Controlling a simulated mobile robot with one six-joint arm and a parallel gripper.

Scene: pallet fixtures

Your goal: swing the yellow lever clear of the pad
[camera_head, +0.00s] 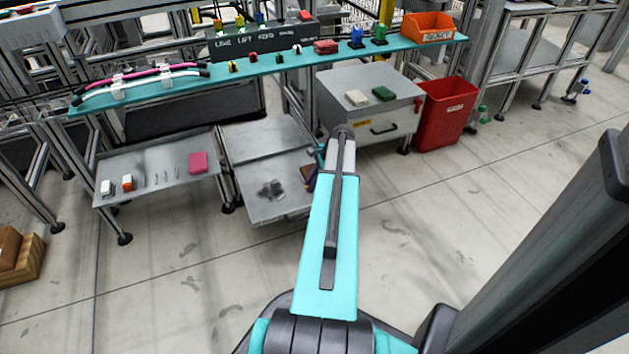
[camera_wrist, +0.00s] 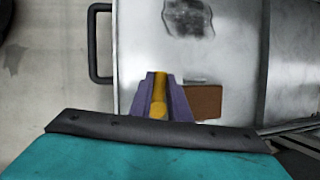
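In the wrist view my gripper (camera_wrist: 160,78) has two purple fingers with the yellow lever (camera_wrist: 158,110) between them. The lever fills the gap and seems touched on both sides. A flat brown pad (camera_wrist: 204,101) lies just right of the fingers, partly hidden by the right one. In the head view my gripper (camera_head: 312,182) is over the right edge of a low grey cart, near a small brown part that looks like the pad (camera_head: 306,171). The lever is not discernible there.
The grey cart (camera_head: 252,148) has a dark patch (camera_head: 270,188) on its top and a black handle (camera_wrist: 93,42) at its side. A tray shelf (camera_head: 150,172) stands left of it. A grey cabinet (camera_head: 372,125) and red bin (camera_head: 445,115) stand right. Floor in front is clear.

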